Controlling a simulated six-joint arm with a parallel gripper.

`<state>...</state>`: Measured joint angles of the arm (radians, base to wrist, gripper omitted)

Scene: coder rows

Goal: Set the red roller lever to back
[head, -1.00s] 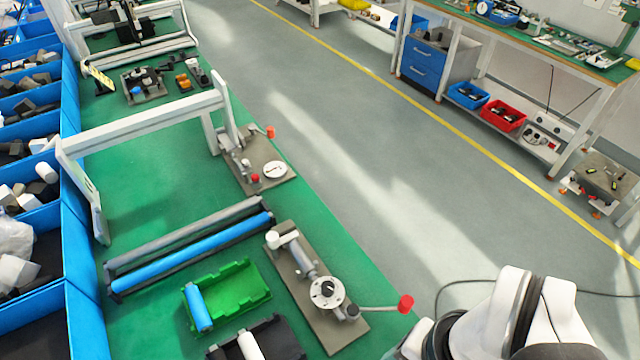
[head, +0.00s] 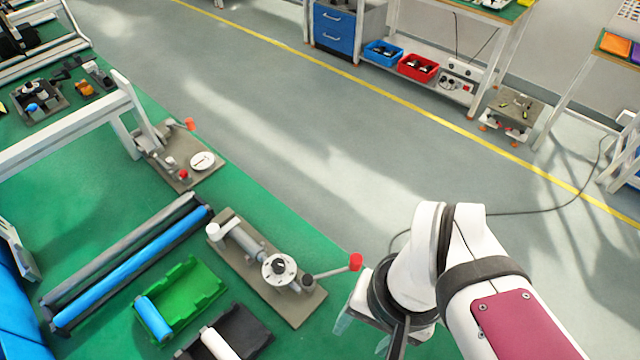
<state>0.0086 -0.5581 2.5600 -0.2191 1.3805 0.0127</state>
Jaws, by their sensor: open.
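A lever with a red roller-like end (head: 355,262) sticks out to the right from the near grey fixture plate (head: 297,312). Its thin rod runs from a small post beside a round dial (head: 279,269). A second, smaller lever with a red end (head: 189,124) stands on a farther plate (head: 195,176). My gripper (head: 363,334) is at the lower middle, just below and apart from the near red end. Its pale, see-through fingertips are spread apart with nothing seen between them. My wrist hides part of the gripper.
A green tray (head: 205,287) with a blue roller and a black tray (head: 255,340) with a white roller lie left of the near plate. Long rollers (head: 135,265) and a white frame (head: 60,140) stand farther left. The floor aisle (head: 330,150) is open.

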